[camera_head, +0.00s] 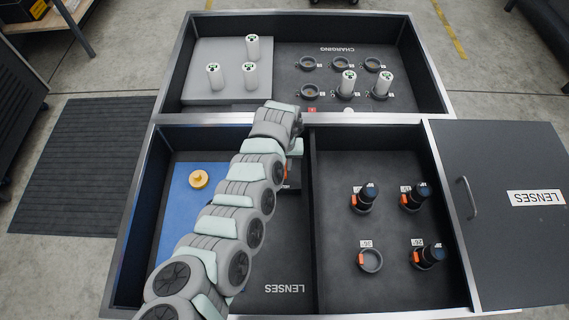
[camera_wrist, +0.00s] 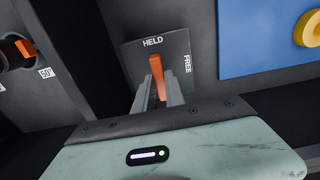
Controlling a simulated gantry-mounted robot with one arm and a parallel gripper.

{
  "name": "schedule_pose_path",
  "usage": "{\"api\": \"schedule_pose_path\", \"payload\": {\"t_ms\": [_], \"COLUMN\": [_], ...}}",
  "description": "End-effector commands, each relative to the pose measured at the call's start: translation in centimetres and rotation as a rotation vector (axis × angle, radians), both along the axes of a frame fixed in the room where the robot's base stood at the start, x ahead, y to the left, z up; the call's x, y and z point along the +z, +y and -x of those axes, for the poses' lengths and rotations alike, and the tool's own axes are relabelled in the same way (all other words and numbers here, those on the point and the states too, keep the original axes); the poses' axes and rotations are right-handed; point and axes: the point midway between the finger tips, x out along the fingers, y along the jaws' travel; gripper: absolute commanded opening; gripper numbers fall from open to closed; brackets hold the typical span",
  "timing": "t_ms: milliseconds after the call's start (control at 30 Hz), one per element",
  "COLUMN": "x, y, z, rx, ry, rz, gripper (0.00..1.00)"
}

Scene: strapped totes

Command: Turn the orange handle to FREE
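The orange handle (camera_wrist: 157,70) stands on a dark square plate in the wrist view. The plate (camera_wrist: 182,48) carries the words HELD at its top and FREE at its right side. The handle's upper end points toward HELD. My gripper (camera_wrist: 159,90) is at the handle, with one finger on each side of its lower part. The fingers are close to it, but I cannot tell whether they press on it. In the head view my arm hides most of the plate, and only a bit of the orange handle (camera_head: 286,172) shows beside my wrist.
A blue panel (camera_wrist: 245,40) with a yellow round knob (camera_wrist: 308,28) lies right of the plate. A dark wall (camera_wrist: 95,60) and an orange-marked lens holder (camera_wrist: 18,48) are on the left. In the head view, tote walls (camera_head: 308,230) surround the area, with lenses (camera_head: 364,196) to the right.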

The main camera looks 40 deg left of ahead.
Motion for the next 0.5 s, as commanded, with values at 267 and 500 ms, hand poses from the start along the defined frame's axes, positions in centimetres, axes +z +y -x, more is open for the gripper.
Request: {"api": "schedule_pose_path", "payload": {"t_ms": [267,500], "x": [0.0,0.0], "y": [0.01,0.01], "z": [0.01,0.01], "rx": [0.0,0.0], "ry": [0.0,0.0], "rz": [0.0,0.0], "gripper": [0.0,0.0]}}
